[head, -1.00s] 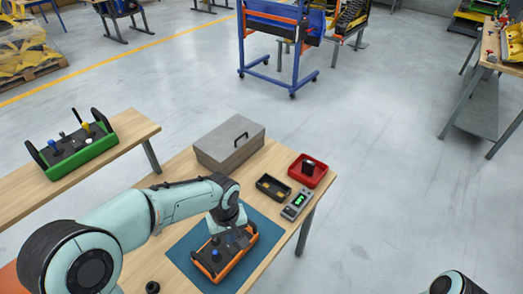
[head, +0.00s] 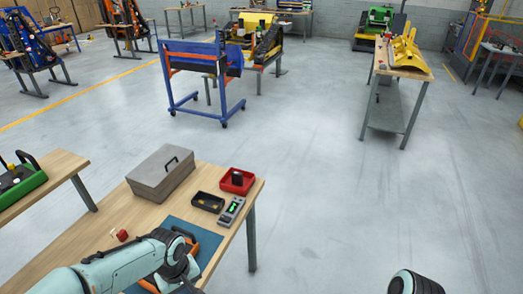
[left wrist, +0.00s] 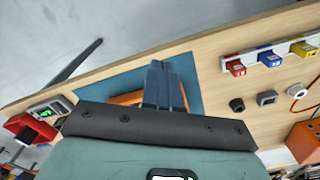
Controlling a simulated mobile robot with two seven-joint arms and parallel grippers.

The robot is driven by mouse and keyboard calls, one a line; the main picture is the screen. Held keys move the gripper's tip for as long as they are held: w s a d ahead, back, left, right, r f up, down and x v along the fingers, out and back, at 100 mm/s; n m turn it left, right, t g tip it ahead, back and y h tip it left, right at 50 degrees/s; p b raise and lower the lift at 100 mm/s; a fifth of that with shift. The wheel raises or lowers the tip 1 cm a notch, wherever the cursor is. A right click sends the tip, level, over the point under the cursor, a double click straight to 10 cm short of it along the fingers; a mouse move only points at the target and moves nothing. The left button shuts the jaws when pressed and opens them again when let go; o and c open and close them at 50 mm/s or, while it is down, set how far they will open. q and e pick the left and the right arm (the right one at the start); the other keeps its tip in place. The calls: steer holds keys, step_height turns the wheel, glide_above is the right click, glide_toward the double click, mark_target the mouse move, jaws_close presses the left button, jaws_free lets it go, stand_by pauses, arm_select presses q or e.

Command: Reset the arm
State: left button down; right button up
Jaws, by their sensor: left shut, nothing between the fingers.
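My left arm comes in from the bottom left of the head view, and its wrist covers part of the orange remote controller (head: 189,242) on the blue mat (head: 211,236). The left gripper's fingers (left wrist: 160,68) are together and empty in the left wrist view. There they hide much of the orange controller (left wrist: 126,98) on the mat (left wrist: 122,83); I cannot tell their height above it. In the head view the fingertips are hidden or cut off. Of my right arm only a dark round link shows at the bottom right; its gripper is out of view.
A grey case (head: 160,177), a black tray (head: 208,202), a red tray (head: 238,182) and a grey meter (head: 231,211) stand on the wooden table (head: 112,218). A green controller (head: 22,183) lies on the left bench. The floor right of the table is clear.

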arm_select(q)
steer(key=s+d+f+m+g+h, duration=0.1)
steer(key=s+d+f, duration=0.1)
steer(key=f, duration=0.7)
steer(key=s+d+f+m+h, duration=0.1)
steer(key=s+d+f+h, duration=0.15)
steer(key=f, duration=0.75)
steer(key=s+d+f+m, duration=0.1)
steer(key=s+d+f, duration=0.1)
steer(key=s+f, duration=1)
steer(key=shift+s+d+f, duration=0.15)
steer(key=shift+s, duration=1)
